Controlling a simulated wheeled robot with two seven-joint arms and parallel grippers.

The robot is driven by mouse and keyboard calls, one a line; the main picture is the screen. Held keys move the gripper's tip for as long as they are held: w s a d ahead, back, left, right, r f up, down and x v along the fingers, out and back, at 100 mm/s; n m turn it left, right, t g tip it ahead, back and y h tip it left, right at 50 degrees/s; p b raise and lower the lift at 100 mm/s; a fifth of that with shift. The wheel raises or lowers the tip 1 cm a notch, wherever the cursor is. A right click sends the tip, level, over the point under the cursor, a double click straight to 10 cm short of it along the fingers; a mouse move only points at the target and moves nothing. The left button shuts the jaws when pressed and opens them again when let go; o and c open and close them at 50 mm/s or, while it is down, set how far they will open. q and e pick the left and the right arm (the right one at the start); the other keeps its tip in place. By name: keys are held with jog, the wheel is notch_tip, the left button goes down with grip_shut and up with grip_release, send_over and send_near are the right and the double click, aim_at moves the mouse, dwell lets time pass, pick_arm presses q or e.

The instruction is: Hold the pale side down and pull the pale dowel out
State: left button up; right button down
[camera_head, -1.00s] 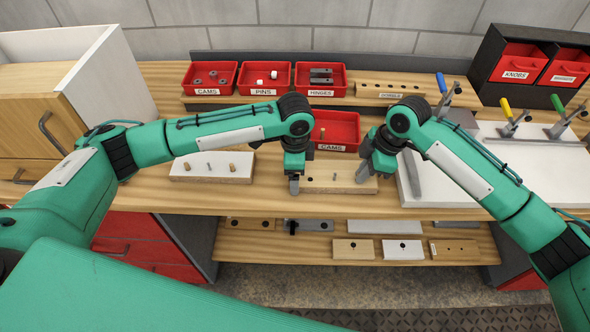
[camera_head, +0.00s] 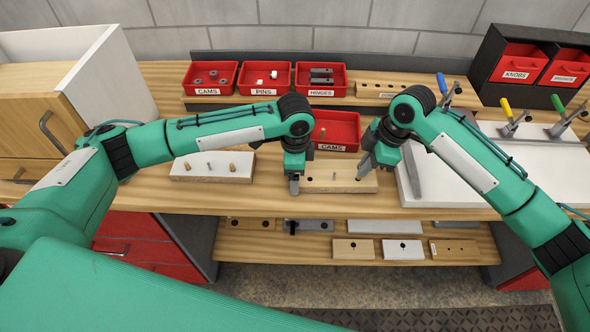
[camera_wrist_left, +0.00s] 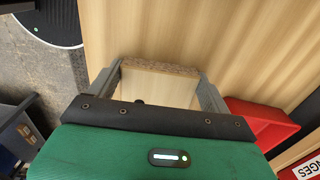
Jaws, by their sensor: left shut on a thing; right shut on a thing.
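The pale side (camera_head: 327,188) is a light wooden board lying on the bench in the head view, with a small pin (camera_head: 334,177) standing near its middle. My left gripper (camera_head: 294,187) is shut on the board's left end. In the left wrist view the board (camera_wrist_left: 158,88) lies between the two fingers of my left gripper (camera_wrist_left: 160,75). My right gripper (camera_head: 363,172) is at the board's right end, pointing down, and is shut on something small. The pale dowel is hidden by the fingers, so I cannot tell how far it sits in the board.
A white board (camera_head: 212,178) with dowels and a pin lies to the left. A white panel (camera_head: 440,185) with clamps is on the right. Red bins of cams, pins and hinges line the back shelf.

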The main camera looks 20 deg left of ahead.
notch_tip(320, 180, up, 5)
dwell(0.8)
jog(key=w+a, duration=0.3)
jog(key=w, duration=0.4)
jog(key=w+a, duration=0.2)
jog(key=w, duration=0.5)
jog(key=shift+w+a, duration=0.25)
jog(key=shift+a, duration=0.15)
dwell(0.3)
jog(key=shift+f, duration=4.1)
